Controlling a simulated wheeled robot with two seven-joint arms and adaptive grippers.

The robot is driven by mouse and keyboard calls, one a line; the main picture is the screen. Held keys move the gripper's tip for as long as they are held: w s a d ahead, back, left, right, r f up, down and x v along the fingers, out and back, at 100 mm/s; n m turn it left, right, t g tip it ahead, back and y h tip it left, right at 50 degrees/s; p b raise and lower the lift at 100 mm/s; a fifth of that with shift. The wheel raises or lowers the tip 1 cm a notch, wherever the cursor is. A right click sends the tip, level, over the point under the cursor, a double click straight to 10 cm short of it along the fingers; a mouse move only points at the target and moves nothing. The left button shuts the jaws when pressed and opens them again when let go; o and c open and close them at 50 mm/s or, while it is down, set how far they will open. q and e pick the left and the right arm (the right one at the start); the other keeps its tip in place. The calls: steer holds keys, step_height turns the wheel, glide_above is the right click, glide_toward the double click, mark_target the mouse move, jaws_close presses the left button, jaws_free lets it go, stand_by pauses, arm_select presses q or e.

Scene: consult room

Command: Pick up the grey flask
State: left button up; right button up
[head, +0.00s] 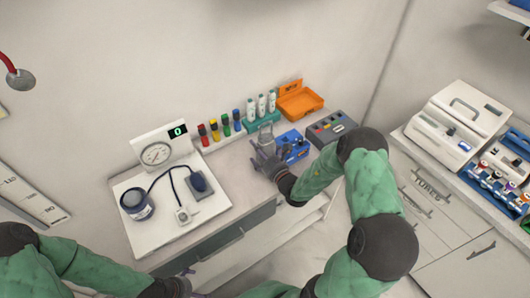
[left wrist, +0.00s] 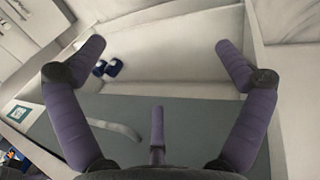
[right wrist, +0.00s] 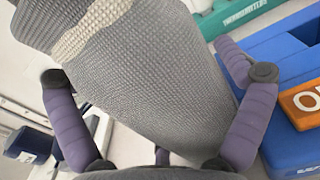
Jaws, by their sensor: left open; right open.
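The grey flask (head: 266,131) stands on the counter near the wall, partly hidden behind my right gripper (head: 268,155). In the right wrist view the flask (right wrist: 150,75) is a large grey knitted-textured body with a pale band, and it lies between the spread fingers of my right gripper (right wrist: 160,85). The fingers are open around it; whether they touch it I cannot tell. My left gripper (left wrist: 160,75) is open and empty, low by the counter front. In the left wrist view it faces a grey drawer front and an open pale space.
Right of the flask are a blue box (head: 292,146), a grey box (head: 333,127) and an orange bin (head: 299,102). A teal rack of bottles (head: 261,116) stands behind. Left are coloured tubes (head: 214,131) and a white tray (head: 160,225) with a blood-pressure cuff.

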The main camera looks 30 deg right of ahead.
steer(key=shift+s+a+r, duration=0.1)
steer(key=shift+s+r, duration=0.05)
steer(key=shift+s, duration=0.15)
steer(key=c, duration=1)
